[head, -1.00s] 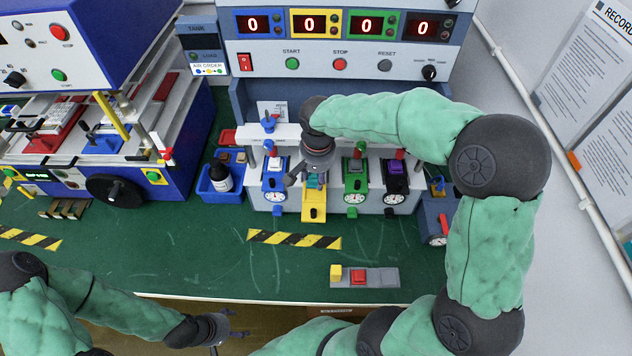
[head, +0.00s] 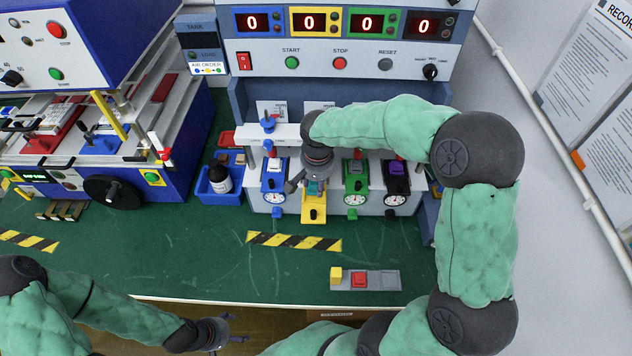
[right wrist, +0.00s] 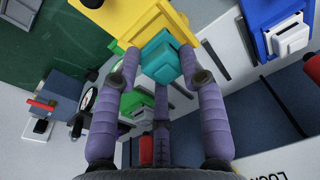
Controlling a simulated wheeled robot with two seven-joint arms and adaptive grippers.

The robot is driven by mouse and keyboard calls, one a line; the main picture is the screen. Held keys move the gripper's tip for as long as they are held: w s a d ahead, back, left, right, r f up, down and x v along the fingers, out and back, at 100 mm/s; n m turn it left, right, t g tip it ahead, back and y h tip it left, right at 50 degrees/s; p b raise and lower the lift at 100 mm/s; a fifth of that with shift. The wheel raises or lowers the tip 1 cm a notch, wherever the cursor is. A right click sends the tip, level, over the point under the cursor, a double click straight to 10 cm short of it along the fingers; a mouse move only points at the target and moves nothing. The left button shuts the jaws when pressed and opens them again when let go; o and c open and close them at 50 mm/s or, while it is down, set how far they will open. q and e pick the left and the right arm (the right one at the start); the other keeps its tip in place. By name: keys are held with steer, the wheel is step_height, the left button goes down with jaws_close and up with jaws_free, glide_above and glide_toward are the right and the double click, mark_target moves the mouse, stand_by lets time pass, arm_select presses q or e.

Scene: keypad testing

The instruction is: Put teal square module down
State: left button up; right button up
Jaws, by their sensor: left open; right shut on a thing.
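The teal square module (right wrist: 162,58) is between the fingers of my right gripper (right wrist: 160,75), which is shut on it. In the right wrist view it lies against the yellow station (right wrist: 190,18); I cannot tell whether it is fully seated. In the head view my right gripper (head: 314,182) is over the yellow station (head: 314,213), and a little teal (head: 314,187) shows below it. My left gripper (head: 225,336) is open and empty, low in the head view in front of the bench edge.
The blue station (head: 273,185) stands left of the yellow one, with the green station (head: 355,185) and the dark purple-topped station (head: 396,182) to the right. A grey tray with yellow and red blocks (head: 384,280) lies in front. The green bench between is mostly clear.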

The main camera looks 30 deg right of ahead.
steer(key=shift+s+a+f+b, duration=0.15)
steer(key=shift+s+f+b, duration=0.15)
steer(key=shift+f, duration=0.25)
steer(key=o, duration=1.1)
steer(key=shift+s+f, duration=0.15)
steer(key=shift+f, duration=0.05)
steer(key=shift+r, duration=0.1)
steer(key=shift+r+p, duration=0.5)
steer(key=shift+p, duration=0.1)
step_height(320, 180, up, 13)
steer(key=p, duration=0.2)
steer(key=shift+s+a+f, duration=0.15)
steer(key=shift+s+f, duration=0.05)
steer(key=shift+s, duration=0.1)
